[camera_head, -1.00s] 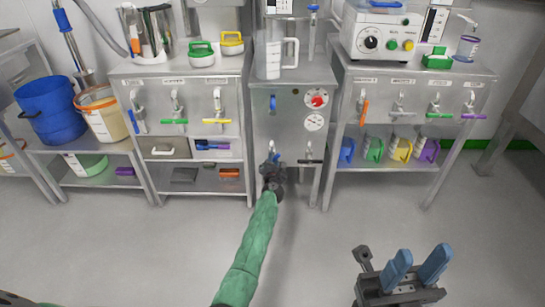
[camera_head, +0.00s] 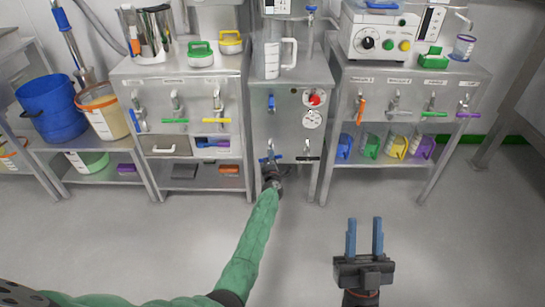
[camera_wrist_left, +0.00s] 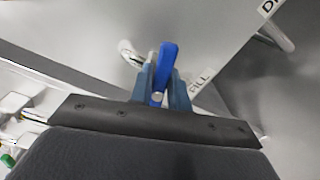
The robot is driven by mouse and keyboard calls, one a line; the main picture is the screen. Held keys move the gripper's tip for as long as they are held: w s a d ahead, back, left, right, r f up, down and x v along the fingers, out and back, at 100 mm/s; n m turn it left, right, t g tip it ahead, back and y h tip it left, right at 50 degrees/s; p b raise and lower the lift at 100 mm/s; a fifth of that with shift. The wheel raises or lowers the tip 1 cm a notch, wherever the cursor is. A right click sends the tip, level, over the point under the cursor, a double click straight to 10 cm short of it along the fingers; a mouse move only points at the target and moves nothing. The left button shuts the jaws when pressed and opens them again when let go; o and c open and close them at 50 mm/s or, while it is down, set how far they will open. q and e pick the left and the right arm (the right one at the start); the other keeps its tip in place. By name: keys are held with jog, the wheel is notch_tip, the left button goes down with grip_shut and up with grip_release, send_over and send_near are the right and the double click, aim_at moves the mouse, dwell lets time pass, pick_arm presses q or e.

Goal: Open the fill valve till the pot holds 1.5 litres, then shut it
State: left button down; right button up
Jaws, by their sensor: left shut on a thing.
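The fill valve's blue lever (camera_head: 271,159) is low on the front of the middle steel cabinet. It also shows in the left wrist view (camera_wrist_left: 168,58), beside a label reading "FILL". My left gripper (camera_head: 271,178) is at this valve; its blue fingers (camera_wrist_left: 160,88) are shut on the lever. A clear upright vessel with a handle (camera_head: 272,60), perhaps the pot, stands on top of the cabinet; I cannot read any level in it. My right gripper (camera_head: 364,237) is out over the floor at the right, empty, its two blue fingers apart.
A dark-handled valve (camera_head: 308,157) sits just right of the fill valve. A red knob (camera_head: 315,98) and a round gauge (camera_head: 312,119) are above. Benches with coloured taps flank the cabinet. The floor in front is clear.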

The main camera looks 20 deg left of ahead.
pick_arm(q)
jog(key=shift+d+m+p, duration=0.1)
jog(key=shift+m+p, duration=0.3)
jog(key=shift+m, duration=0.5)
jog(key=shift+f+m+p, duration=0.15)
jog(key=shift+m+p, duration=0.2)
jog(key=shift+m, duration=0.35)
pick_arm(e)
jog(key=w+a+f+g+h, duration=0.1)
jog(key=w+f+g, duration=0.1)
jog(key=f, duration=0.7)
jog(key=w+a+f+g+h, duration=0.1)
jog(key=f+g, duration=0.4)
jog(key=f, duration=0.5)
jog(key=shift+w+f, duration=0.15)
jog(key=shift+w, duration=0.75)
jog(key=shift+a, duration=0.1)
pick_arm(q)
jog(key=c, duration=1.3)
grip_release()
jog(key=shift+f, duration=0.1)
jog(key=shift+c, duration=0.2)
jog(key=shift+s, duration=0.15)
